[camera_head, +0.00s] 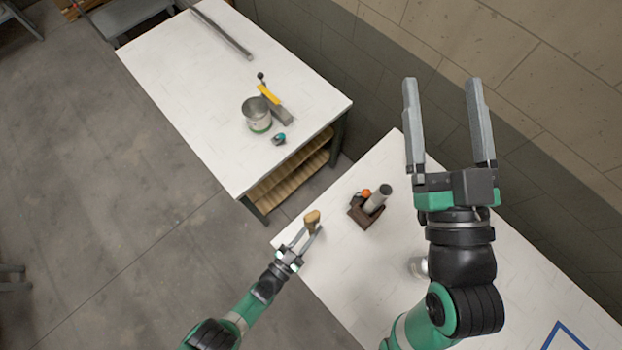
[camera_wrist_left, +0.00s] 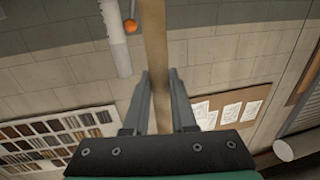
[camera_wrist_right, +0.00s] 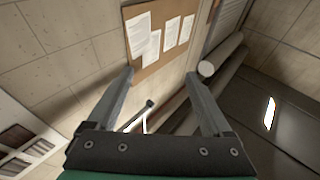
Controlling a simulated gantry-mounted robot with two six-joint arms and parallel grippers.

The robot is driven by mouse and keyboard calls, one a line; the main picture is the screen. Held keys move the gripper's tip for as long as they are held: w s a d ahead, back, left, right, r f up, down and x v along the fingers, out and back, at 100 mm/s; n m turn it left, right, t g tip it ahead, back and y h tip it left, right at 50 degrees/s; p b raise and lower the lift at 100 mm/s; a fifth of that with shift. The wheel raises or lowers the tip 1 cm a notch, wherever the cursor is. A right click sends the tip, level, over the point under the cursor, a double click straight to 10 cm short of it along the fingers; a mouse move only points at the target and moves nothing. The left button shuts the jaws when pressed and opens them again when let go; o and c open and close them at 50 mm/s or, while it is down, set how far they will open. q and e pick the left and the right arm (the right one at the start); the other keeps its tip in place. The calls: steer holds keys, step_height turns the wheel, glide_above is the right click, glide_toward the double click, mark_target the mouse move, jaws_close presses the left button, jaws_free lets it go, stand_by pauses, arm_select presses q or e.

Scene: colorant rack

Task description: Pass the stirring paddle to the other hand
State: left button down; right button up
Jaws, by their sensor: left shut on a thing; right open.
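The stirring paddle (camera_head: 312,217) is wooden and light brown. My left gripper (camera_head: 308,233) is shut on it above the near table's left end. In the left wrist view the paddle (camera_wrist_left: 154,45) is a long wooden strip between the fingers (camera_wrist_left: 160,85), running up out of the picture. From the head it shows short, seen nearly end-on. My right gripper (camera_head: 440,82) is open and empty, raised close to the head camera, to the right of the paddle and apart from it. The right wrist view shows nothing between its fingers (camera_wrist_right: 160,85).
A brown holder (camera_head: 362,212) with a grey cylinder (camera_head: 377,198) and an orange ball (camera_head: 366,193) stands right of the paddle on the near white table (camera_head: 335,265). The far table carries a metal can (camera_head: 256,112), a yellow-handled tool (camera_head: 269,94) and a long grey bar (camera_head: 222,31).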

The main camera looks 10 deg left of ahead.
steer(key=s+d+r+t+h, duration=0.1)
steer(key=s+d+r+t, duration=0.1)
steer(key=r, duration=1)
steer(key=s+d+r+m+t+h, duration=0.1)
steer(key=s+d+r+t+h, duration=0.1)
steer(key=r, duration=0.9)
steer(key=s+d+t, duration=0.1)
steer(key=d+t, duration=0.1)
steer(key=d, duration=0.1)
steer(key=shift+s+r+m+t, duration=0.2)
steer(key=shift+r+m+t, duration=0.1)
steer(key=shift+r+t, duration=0.1)
